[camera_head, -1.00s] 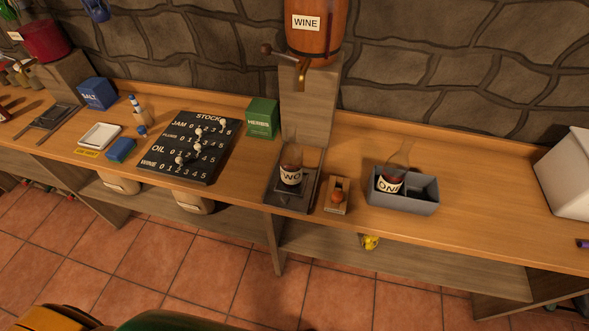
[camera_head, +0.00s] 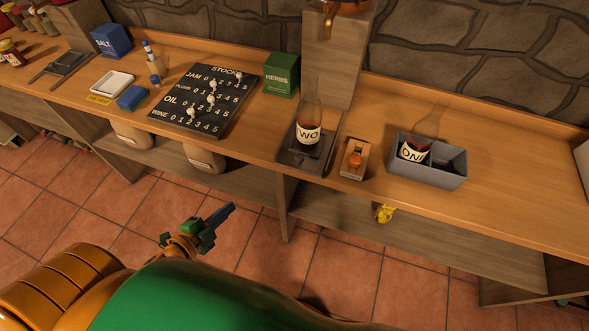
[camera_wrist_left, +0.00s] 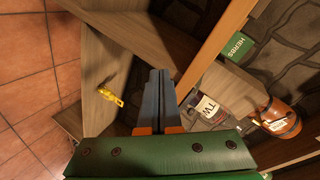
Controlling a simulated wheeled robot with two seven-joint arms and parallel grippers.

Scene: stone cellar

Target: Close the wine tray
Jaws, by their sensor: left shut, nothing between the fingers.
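A dark tray (camera_head: 303,164) lies on the counter below the wine barrel (camera_head: 350,6), its near end at the counter's front edge. A bottle labelled TWO (camera_head: 308,134) stands upright on it; the bottle also shows in the left wrist view (camera_wrist_left: 207,108), as does the barrel marked WINE (camera_wrist_left: 281,119). My left gripper (camera_head: 232,207) is shut and empty, in front of the counter and to the left of the tray, clear of both. Its closed fingers (camera_wrist_left: 159,72) also show in the left wrist view. My right gripper is not in view.
Right of the tray are a small wooden block with an orange knob (camera_head: 355,160) and a grey two-compartment box (camera_head: 455,178) holding a tilted bottle ONE (camera_head: 418,143). Left are a stock board (camera_head: 205,100) and green herbs box (camera_head: 281,75). A yellow item (camera_head: 384,213) lies below.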

